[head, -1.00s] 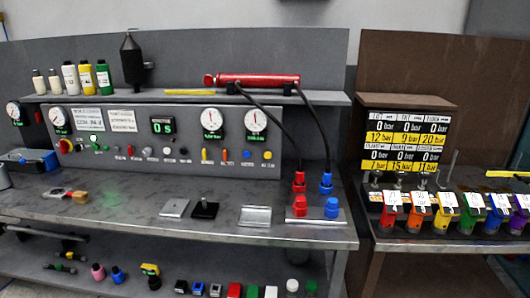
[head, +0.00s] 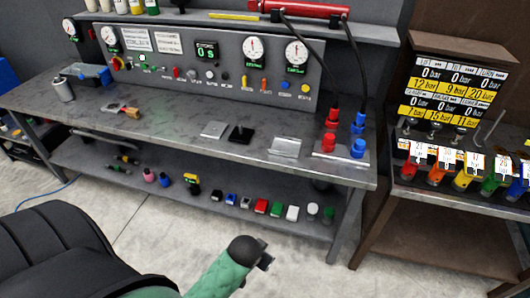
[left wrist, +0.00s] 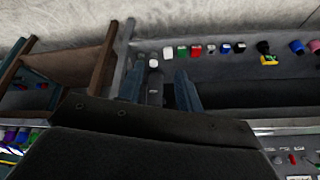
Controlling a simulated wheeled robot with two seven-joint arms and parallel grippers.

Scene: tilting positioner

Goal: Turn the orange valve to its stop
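The orange valve (head: 438,170) is in the row of coloured valves on the brown bench at the right of the head view. It stands between the red valve (head: 415,162) and the yellow valve (head: 466,177), with a white tag partly covering it. My left gripper (head: 265,262) is low at the bottom middle of the head view, in front of the grey bench and well away from the valve. In the left wrist view its two fingers (left wrist: 161,92) are apart with nothing held between them. My right gripper is not in view.
A brown display box (head: 455,90) with bar readings stands behind the valves. A grey workbench (head: 200,108) with gauges and a lower shelf of small parts is at the left. Bare floor (head: 140,215) lies in front of it.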

